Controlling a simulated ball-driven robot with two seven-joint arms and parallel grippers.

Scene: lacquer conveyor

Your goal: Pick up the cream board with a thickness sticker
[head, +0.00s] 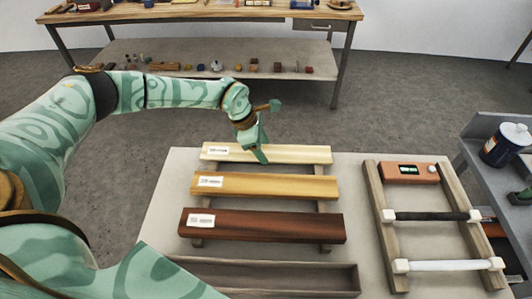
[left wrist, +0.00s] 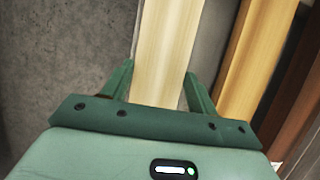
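The cream board (head: 300,154) is the farthest of three boards lying across the supports on the table. It has a white sticker (head: 219,150) near its left end; the print is too small to read. My left gripper (head: 262,152) is over the cream board, right of the sticker. In the left wrist view my left gripper (left wrist: 158,85) is open, with one finger on each side of the cream board (left wrist: 165,50). I cannot tell whether the fingers touch it. My right gripper is not in view.
A honey-coloured board (head: 270,187) and a dark red-brown board (head: 270,226), both with white stickers, lie nearer. A long brown tray (head: 270,292) is at the front.

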